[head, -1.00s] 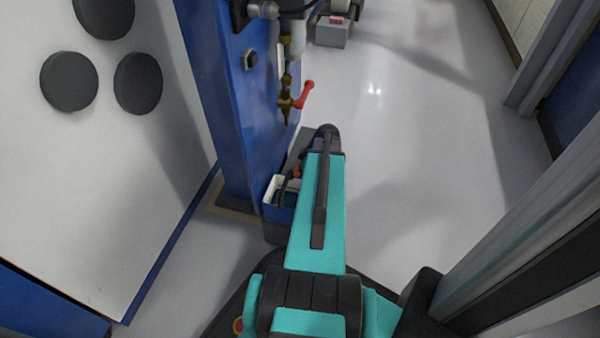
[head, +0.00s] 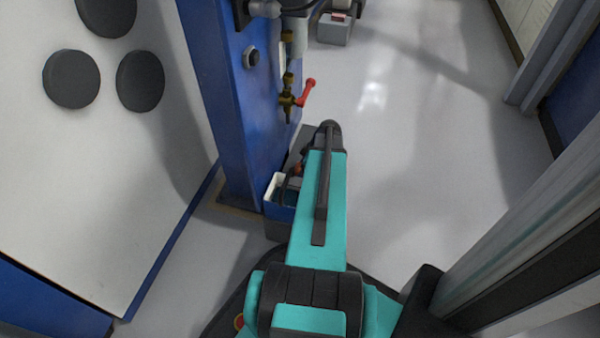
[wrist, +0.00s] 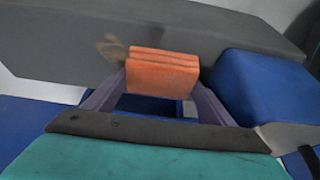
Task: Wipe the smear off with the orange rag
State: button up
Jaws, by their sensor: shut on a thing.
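The orange rag (wrist: 163,70) is a folded, layered block between the two fingers of my gripper (wrist: 160,78) in the wrist view. My gripper is shut on it. A brownish smear (wrist: 111,47) shows on a grey surface (wrist: 50,45), just left of the rag's upper edge in the picture. I cannot tell whether the rag touches that surface. In the head view my arm hides most of my gripper and the rag, and the smear cannot be made out.
A blue column (head: 235,110) with a red-handled valve (head: 305,92) stands left of my arm. A small open bin (head: 277,205) sits at its foot. A blue block (wrist: 262,95) is right of the rag in the wrist view. Open floor (head: 430,140) lies to the right.

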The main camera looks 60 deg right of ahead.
jog(key=shift+w+d+f, duration=0.1)
jog(key=shift+w+d, duration=0.1)
jog(key=shift+d, duration=0.45)
jog(key=shift+w+d+f, duration=0.1)
jog(key=shift+w+d, duration=0.05)
jog(key=shift+d, duration=0.5)
jog(key=shift+d, duration=0.15)
jog(key=shift+w+d+r+p, duration=0.1)
jog(key=shift+w+d+p, duration=0.15)
jog(key=shift+d, duration=0.3)
jog(key=shift+w+d+f+p, duration=0.1)
jog(key=shift+d+p, duration=0.1)
jog(key=shift+d, duration=0.4)
jog(key=shift+w+d+r+p, duration=0.1)
jog(key=shift+w+d+p, duration=0.15)
jog(key=shift+d, duration=0.3)
jog(key=shift+w+d+r+p, duration=0.1)
jog(key=shift+w+d+p, duration=0.2)
jog(key=shift+d, duration=0.6)
jog(key=shift+w+d+r+p, duration=0.1)
jog(key=shift+w+d+p, duration=0.15)
jog(key=shift+d, duration=0.6)
jog(key=shift+f, duration=0.15)
jog(key=shift+s+a, duration=0.3)
jog(key=shift+a, duration=0.65)
jog(key=shift+s+a, duration=0.3)
jog(key=shift+a, duration=0.6)
